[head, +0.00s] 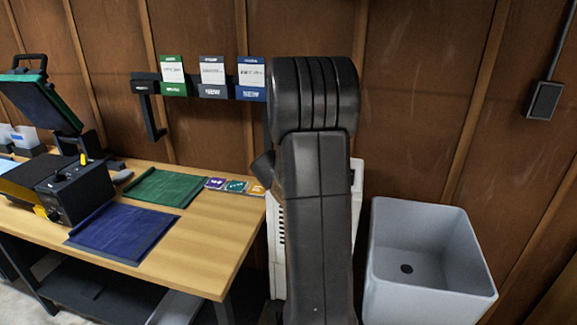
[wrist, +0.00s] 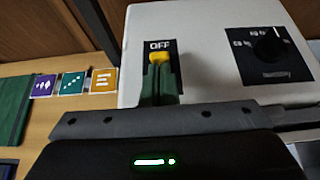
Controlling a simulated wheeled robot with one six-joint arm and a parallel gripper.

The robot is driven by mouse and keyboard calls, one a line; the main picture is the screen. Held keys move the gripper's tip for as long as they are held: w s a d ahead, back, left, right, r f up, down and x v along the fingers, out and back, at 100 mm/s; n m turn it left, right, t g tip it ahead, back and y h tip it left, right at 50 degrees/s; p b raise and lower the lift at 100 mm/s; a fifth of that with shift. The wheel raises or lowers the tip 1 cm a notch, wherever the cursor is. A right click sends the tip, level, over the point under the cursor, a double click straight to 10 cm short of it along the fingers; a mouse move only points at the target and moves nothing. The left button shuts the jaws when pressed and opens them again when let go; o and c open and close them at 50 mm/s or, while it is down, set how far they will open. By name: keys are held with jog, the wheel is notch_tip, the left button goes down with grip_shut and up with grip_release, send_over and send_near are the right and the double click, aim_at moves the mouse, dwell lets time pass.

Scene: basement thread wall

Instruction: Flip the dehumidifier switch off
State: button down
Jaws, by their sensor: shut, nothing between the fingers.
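The white dehumidifier (wrist: 200,30) fills the upper part of the wrist view. In the head view its pale body (head: 278,245) stands behind my arm and is mostly hidden. The switch's yellow lever (wrist: 159,57) shows right below the word OFF on a dark plate. My gripper (wrist: 160,78) is shut and empty, its green fingers just in front of the lever. They hide the lower part of the switch, and I cannot tell whether they touch the lever. In the head view my gripper is hidden behind my arm.
A dial knob (wrist: 268,46) sits on a black panel right of the switch. The workbench (head: 215,235) on the left holds a blue cloth (head: 122,232), a green cloth (head: 153,188) and several small cards. A grey tub (head: 425,285) stands on the right.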

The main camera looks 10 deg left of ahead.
jog(key=shift+w+r+p, duration=0.1)
jog(key=shift+r+p, duration=0.2)
jog(key=shift+p, duration=0.55)
jog(key=p, duration=0.1)
jog(key=g+p, duration=0.1)
jog(key=shift+w+r+p, duration=0.15)
jog(key=shift+r+p, duration=0.1)
jog(key=shift+p, duration=0.15)
jog(key=shift+w+r+g+p, duration=0.1)
jog(key=shift+g+p, duration=0.4)
jog(key=shift+p, duration=0.3)
jog(key=shift+w+p, duration=0.15)
jog(key=shift+p, duration=0.3)
jog(key=shift+w, duration=0.1)
jog(key=shift+w+r+p, duration=0.1)
jog(key=shift+w+p, duration=0.1)
jog(key=shift+p, duration=0.1)
jog(key=shift+w, duration=0.2)
jog(key=shift+r, duration=0.15)
